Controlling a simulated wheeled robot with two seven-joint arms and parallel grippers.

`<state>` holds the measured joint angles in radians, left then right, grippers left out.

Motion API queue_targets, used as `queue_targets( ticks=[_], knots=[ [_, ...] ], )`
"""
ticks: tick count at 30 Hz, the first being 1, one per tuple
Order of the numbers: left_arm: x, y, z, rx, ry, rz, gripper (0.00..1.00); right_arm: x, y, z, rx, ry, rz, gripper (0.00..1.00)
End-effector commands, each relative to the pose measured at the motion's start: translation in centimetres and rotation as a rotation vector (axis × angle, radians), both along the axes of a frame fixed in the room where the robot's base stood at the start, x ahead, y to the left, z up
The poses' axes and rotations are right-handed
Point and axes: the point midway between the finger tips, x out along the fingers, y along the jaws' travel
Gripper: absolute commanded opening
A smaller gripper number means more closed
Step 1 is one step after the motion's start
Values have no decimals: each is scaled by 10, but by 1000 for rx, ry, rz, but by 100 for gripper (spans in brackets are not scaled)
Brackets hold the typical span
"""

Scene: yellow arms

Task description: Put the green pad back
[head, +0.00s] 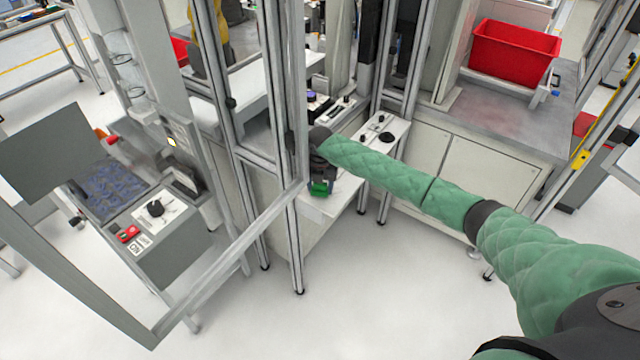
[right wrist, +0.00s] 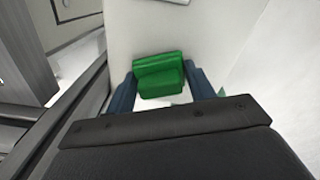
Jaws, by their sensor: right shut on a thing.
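The green pad (right wrist: 160,75) is a small bright green block between the two blue fingers of my right gripper (right wrist: 159,84) in the right wrist view. In the head view my right gripper (head: 320,177) reaches in past a metal frame post, and the pad (head: 319,188) shows as a small green patch at its lower end. The gripper is shut on the pad, over a white surface. My left gripper is not in view.
Metal frame posts (head: 291,215) stand close to the left of my right gripper. A white bench (head: 392,130) with a black knob lies behind it. A red bin (head: 515,52) stands on the right cabinet. The floor (head: 350,290) in front is clear.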

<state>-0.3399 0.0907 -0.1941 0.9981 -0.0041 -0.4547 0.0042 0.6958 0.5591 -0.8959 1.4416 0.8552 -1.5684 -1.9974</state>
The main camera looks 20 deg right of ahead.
Motion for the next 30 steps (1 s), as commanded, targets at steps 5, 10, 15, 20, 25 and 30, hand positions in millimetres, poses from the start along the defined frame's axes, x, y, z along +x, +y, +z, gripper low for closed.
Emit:
queue_targets(
  ticks=[5,10,15,20,25,30],
  knots=[
    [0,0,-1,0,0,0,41,0,0,-1,0,0,0,29],
    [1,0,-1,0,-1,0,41,0,0,-4,0,0,0,29],
    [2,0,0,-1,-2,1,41,0,0,-3,0,0,0,75],
    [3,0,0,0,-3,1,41,0,0,-3,0,0,0,75],
    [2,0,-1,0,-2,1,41,0,0,1,1,0,0,75],
    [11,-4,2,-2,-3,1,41,1,0,20,1,-3,1,75]
  ],
)
